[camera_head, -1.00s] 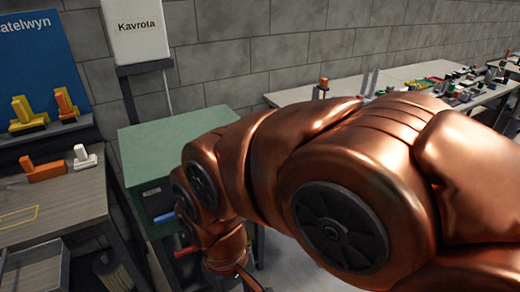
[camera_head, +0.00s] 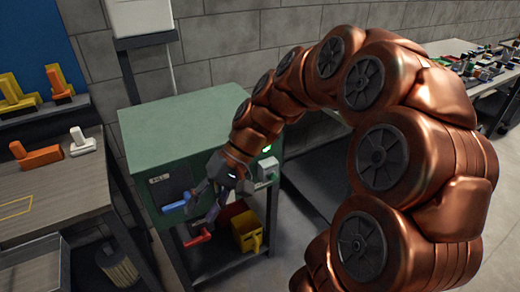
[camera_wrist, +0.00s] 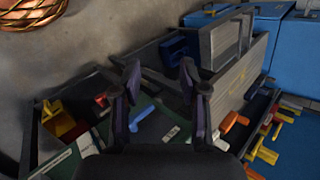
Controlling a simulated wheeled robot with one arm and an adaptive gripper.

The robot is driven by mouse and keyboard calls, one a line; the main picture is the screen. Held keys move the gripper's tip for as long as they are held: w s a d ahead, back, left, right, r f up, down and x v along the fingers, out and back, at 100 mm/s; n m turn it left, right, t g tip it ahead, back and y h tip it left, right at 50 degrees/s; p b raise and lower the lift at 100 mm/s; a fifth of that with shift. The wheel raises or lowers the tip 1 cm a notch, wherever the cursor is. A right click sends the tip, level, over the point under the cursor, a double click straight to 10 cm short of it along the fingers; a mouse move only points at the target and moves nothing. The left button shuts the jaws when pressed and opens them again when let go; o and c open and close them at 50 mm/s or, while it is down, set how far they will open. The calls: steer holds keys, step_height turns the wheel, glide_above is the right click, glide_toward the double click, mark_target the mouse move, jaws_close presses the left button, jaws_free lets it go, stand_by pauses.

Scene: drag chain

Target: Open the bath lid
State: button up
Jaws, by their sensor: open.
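A green cabinet (camera_head: 175,125) stands in the middle of the head view. Its front has a dark panel (camera_head: 168,188) with a label above a blue bar-like handle (camera_head: 174,206). A red handle-like piece (camera_head: 198,237) shows lower down. No part is clearly marked as a bath lid, so I cannot tell which one it is. My gripper (camera_head: 201,213) is open and empty in front of the cabinet, just right of the blue handle. In the wrist view both dark fingers (camera_wrist: 160,72) are spread apart with nothing between them.
A yellow bin (camera_head: 246,230) stands on the cabinet's lower shelf. A wooden bench at left (camera_head: 60,190) holds an orange piece (camera_head: 38,157) and a white piece (camera_head: 82,142). A long table with many small parts (camera_head: 480,62) stands at back right. Floor at right is clear.

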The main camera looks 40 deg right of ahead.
steer(key=w+d+f+m+t+y+b, duration=0.1)
steer(key=w+d+m+t+y+b, duration=0.15)
steer(key=w+d, duration=0.5)
steer(key=w+d+f+m+t+b, duration=0.1)
steer(key=w+d+f+m+t, duration=0.15)
steer(key=d, duration=0.65)
steer(key=w+d+f+m+t+b, duration=0.15)
steer(key=d+t, duration=0.25)
steer(key=d, duration=0.4)
steer(key=w+d+f+m+t+b, duration=0.1)
steer(key=w+d+m+t, duration=0.2)
steer(key=d, duration=0.6)
steer(key=shift+n+t, duration=0.35)
steer(key=shift+t, duration=0.05)
steer(key=shift+p+x, duration=0.4)
steer(key=shift+x, duration=3.35)
steer(key=shift+s+a+f, duration=0.1)
steer(key=shift+s+a, duration=0.1)
jaws_close()
